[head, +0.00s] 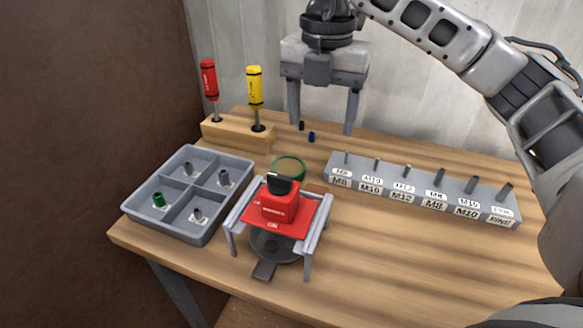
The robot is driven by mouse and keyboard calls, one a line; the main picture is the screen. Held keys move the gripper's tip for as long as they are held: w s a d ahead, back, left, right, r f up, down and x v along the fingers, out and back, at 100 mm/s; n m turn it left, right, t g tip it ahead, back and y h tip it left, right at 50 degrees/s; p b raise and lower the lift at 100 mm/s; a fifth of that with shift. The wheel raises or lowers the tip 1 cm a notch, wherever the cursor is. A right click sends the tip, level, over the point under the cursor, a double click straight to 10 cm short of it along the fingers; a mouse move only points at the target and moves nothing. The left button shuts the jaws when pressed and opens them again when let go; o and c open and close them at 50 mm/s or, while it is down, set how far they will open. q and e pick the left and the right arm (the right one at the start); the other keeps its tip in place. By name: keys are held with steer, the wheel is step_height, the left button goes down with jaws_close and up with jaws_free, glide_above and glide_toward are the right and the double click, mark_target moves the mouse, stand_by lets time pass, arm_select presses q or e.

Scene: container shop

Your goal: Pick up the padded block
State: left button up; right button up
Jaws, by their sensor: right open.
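The padded block (278,205) seems to be the red block with a black top piece. It sits upright on a red plate (270,221) lying across a small grey stand (236,213) near the table's front. My right gripper (322,128) is open and empty, its two fingers pointing down. In the picture it is above and to the right of the block, over the back of the table, clear of the block. My left gripper is not in view.
A grey four-part tray (203,176) with small parts stands left. A wooden holder (237,134) bears red and yellow screwdrivers. A labelled grey rack (420,191) of pins stands right. A green ring (289,165) lies behind the stand. The table's front right is clear.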

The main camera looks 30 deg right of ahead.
step_height(320, 180, down, 5)
steer(key=s, duration=0.1)
glide_above(317, 189)
steer(key=f, duration=0.4)
steer(key=shift+s, duration=0.4)
steer(key=shift+w+f, duration=0.1)
steer(key=shift+f, duration=0.8)
steer(key=f, duration=0.2)
steer(key=f+p, duration=0.1)
steer(key=shift+w+f, duration=0.25)
steer(key=shift+f, duration=0.45)
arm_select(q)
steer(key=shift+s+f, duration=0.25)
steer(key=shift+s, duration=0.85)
arm_select(e)
steer(key=c, duration=1.1)
